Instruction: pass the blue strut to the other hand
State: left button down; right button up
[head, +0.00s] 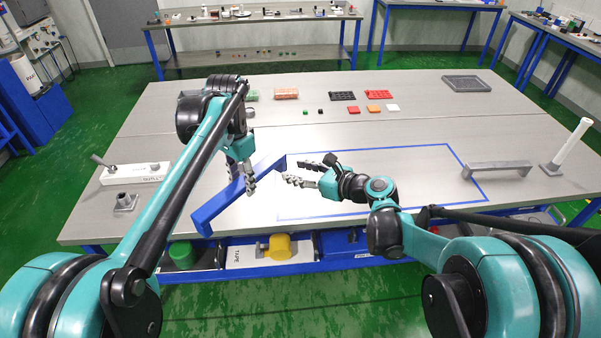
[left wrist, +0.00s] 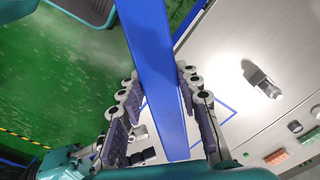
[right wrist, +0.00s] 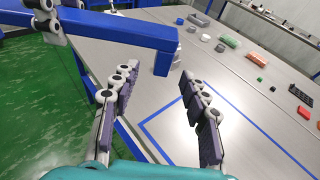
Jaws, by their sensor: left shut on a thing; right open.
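The blue strut (head: 225,200) is a long bar with short bent ends, held over the table's front left part. My left gripper (head: 245,180) is shut on its middle. In the left wrist view the strut (left wrist: 155,60) runs between the fingers of my left gripper (left wrist: 160,95). My right gripper (head: 297,172) is open, pointing left close to the strut's far end. In the right wrist view the strut's bent end (right wrist: 166,58) shows just beyond the open fingers of my right gripper (right wrist: 157,82), with nothing clearly between them.
A blue tape outline (head: 440,147) marks the table's middle. A grey bracket (head: 497,165) and a white post on a stand (head: 570,145) are at the right. A white box (head: 135,174) and a grey socket (head: 125,203) are at the left. Small coloured blocks and trays stand behind.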

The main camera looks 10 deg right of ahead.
jog(key=x, duration=1.1)
jog(key=shift+w, duration=0.1)
jog(key=c, duration=0.9)
jog(key=shift+a, duration=0.1)
grip_shut()
pick_arm(q)
jog(key=shift+w, duration=0.1)
pick_arm(e)
jog(key=shift+a, duration=0.1)
pick_arm(q)
jog(key=c, duration=1)
grip_release()
